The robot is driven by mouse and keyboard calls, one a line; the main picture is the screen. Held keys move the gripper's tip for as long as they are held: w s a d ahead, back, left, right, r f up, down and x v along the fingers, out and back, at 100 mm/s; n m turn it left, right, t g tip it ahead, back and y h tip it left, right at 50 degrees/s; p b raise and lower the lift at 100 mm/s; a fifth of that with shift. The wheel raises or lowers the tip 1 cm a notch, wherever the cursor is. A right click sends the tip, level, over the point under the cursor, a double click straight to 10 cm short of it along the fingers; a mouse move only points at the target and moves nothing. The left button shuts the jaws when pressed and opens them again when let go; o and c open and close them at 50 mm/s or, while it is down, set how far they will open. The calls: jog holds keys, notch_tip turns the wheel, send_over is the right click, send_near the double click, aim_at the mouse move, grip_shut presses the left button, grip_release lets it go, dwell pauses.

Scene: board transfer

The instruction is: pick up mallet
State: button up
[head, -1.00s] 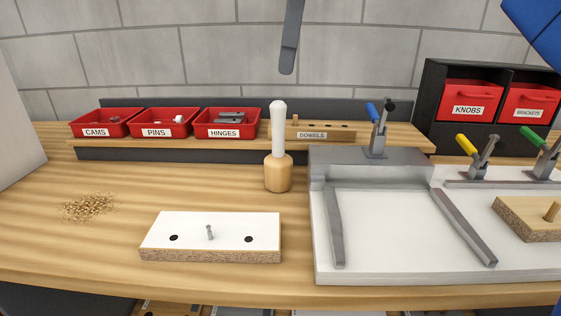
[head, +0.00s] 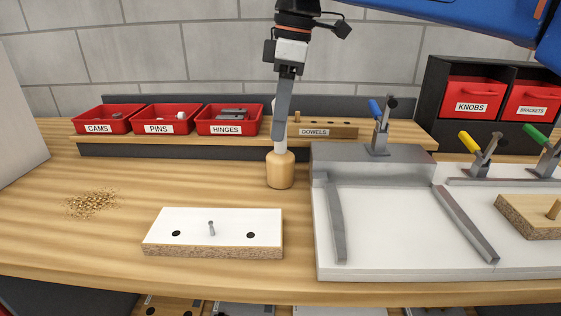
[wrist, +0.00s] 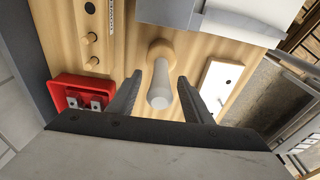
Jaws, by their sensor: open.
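The mallet (head: 280,170) stands upright on the wooden bench, its round wooden head down and its white handle up. In the head view my gripper (head: 281,140) is lowered in front of the handle and hides most of it. In the wrist view the mallet's white handle (wrist: 159,86) rises between the two spread fingers of my gripper (wrist: 157,88). There is a visible gap between the handle and each finger, so the gripper is open and not holding it.
A white-topped board (head: 212,232) lies in front of the mallet. A grey fixture (head: 385,215) with clamps stands to the right. Red bins, including hinges (head: 229,119), and the dowels block (head: 335,131) sit on the shelf behind. Shavings (head: 91,203) lie at left.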

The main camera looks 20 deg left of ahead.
aim_at(280, 144)
jog(key=shift+a+f, duration=0.2)
jog(key=shift+f, duration=1.05)
jog(key=shift+c, duration=0.7)
grip_shut()
